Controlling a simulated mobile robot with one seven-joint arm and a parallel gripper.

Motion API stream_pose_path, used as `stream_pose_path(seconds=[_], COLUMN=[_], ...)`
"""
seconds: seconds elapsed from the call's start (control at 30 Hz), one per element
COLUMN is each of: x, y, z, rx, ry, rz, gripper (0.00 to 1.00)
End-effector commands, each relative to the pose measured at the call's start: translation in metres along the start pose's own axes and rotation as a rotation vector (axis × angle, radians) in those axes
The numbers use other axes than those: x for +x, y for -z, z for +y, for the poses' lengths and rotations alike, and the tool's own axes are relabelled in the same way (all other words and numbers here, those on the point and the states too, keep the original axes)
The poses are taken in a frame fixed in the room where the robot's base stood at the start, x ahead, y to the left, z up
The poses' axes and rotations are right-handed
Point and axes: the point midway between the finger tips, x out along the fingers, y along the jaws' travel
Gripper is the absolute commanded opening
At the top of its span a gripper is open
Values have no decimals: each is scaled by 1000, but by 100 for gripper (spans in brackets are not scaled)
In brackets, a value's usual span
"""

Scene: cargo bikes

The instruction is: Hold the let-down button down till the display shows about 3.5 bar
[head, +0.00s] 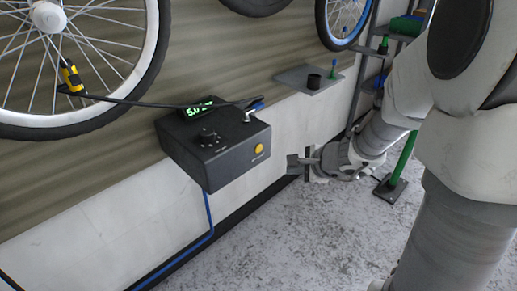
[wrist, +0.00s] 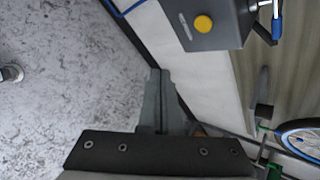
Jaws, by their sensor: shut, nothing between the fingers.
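A dark inflator box (head: 215,150) is mounted on the wall in the head view. Its yellow button (head: 259,148) is on the front face at the right, with a label too small to read. The button also shows in the wrist view (wrist: 203,24). The green-lit display (head: 198,109) on the box's back edge seems to read about 5.0, partly unclear. A black knob (head: 208,135) is on the box's top. My gripper (head: 292,165) is shut and empty, to the right of the box and apart from the button. Its closed fingers show in the wrist view (wrist: 158,75).
A black hose runs from the box to a yellow-black chuck (head: 72,77) at the left wheel (head: 90,60). A small grey shelf (head: 312,78) holds a black cup. A green post (head: 403,160) stands at the right. The floor before the box is clear.

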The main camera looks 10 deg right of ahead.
Motion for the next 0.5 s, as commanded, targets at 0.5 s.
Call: stream_pose_path(seconds=[0.5], x=[22], y=[-18], z=[-18], rx=[-4], ry=[-2], rz=[-2], gripper=[0])
